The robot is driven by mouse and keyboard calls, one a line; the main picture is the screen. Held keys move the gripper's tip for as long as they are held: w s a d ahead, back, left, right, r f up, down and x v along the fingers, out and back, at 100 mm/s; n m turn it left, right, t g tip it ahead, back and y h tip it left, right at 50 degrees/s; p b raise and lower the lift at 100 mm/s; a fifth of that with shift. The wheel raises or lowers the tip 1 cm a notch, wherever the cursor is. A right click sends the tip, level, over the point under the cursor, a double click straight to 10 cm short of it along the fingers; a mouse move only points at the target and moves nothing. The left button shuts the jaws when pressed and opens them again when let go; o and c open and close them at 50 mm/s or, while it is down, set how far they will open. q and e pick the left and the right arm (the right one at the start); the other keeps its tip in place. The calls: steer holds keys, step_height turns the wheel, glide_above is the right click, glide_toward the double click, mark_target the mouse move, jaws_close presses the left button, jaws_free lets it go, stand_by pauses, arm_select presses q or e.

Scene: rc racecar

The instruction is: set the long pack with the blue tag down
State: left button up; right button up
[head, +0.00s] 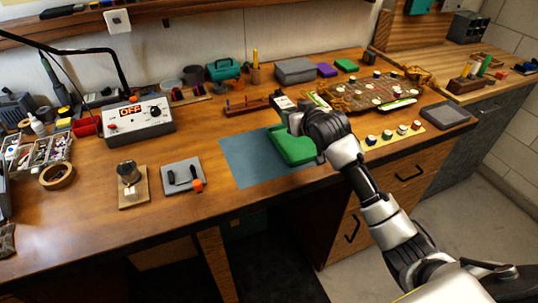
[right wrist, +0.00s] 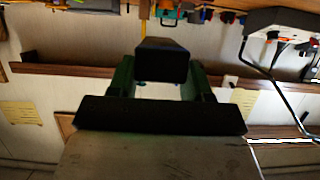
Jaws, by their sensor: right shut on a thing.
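My right gripper (head: 297,122) is over the green tray (head: 290,147) on the blue-grey mat, in the middle of the head view. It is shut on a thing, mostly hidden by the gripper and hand. In the right wrist view a dark block (right wrist: 162,62) and a wide dark bar (right wrist: 160,115) fill the middle, in deep shade; I cannot tell which part is the pack. No blue tag is visible in either view. I cannot tell whether the held thing touches the tray. My left gripper is not in view.
The blue-grey mat (head: 240,163) has bare room left of the tray. A grey pad with small tools (head: 182,178) and a power box (head: 138,119) stand further left. A track board (head: 375,92) and a strip of small pots (head: 395,136) lie to the right.

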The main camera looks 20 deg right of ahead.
steer(key=p, duration=0.2)
glide_above(262, 168)
step_height(262, 168, down, 6)
steer(key=shift+d+f, duration=0.1)
steer(key=shift+f, duration=2.05)
steer(key=shift+f, duration=0.1)
steer(key=o, duration=0.8)
steer(key=shift+s, duration=0.1)
steer(key=o, duration=0.3)
steer(key=shift+o, duration=0.2)
